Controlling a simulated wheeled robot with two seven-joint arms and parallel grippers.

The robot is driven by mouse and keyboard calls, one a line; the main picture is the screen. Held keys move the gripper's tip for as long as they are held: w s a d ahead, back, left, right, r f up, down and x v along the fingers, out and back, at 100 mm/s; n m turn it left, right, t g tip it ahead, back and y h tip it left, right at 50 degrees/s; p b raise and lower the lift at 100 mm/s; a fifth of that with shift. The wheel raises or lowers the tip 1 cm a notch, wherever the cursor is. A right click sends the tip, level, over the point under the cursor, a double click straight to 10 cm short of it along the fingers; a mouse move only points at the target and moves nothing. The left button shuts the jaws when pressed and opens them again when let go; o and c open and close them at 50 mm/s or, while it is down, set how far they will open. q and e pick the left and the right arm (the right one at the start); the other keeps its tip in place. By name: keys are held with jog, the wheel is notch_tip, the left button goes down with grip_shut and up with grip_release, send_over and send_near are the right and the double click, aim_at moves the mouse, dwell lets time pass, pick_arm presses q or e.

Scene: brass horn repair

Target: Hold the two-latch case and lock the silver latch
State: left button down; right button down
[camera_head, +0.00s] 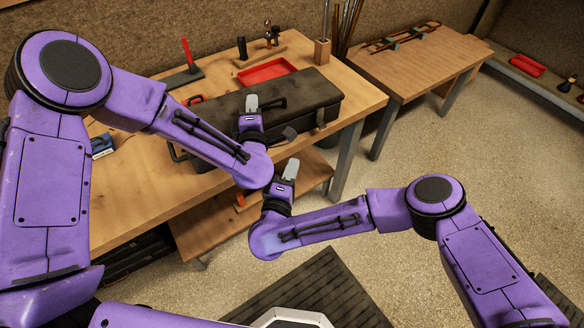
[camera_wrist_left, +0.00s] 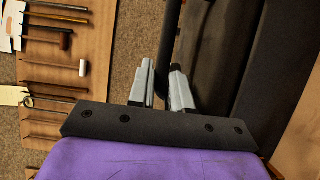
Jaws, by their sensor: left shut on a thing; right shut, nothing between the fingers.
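The dark two-latch case (camera_head: 312,93) lies closed on the workbench in the head view. My left gripper (camera_head: 252,103) is over its top and shut on the black carry handle (camera_head: 274,103). In the left wrist view the handle (camera_wrist_left: 168,45) runs between the two grey fingers (camera_wrist_left: 166,88), with the dark case lid (camera_wrist_left: 222,55) to the right. A small latch (camera_head: 320,119) shows on the case's front near the right end; its colour and state are too small to tell. My right gripper (camera_head: 291,169) is shut and empty, in front of and below the case, apart from it.
The wooden workbench (camera_head: 365,98) holds a red tray (camera_head: 267,71) and a tool block (camera_head: 322,52) behind the case. A blue item (camera_head: 101,147) lies at the left. A second table (camera_head: 440,60) stands at the right.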

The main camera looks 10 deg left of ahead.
pick_arm(q)
jog(key=c, duration=1)
grip_release()
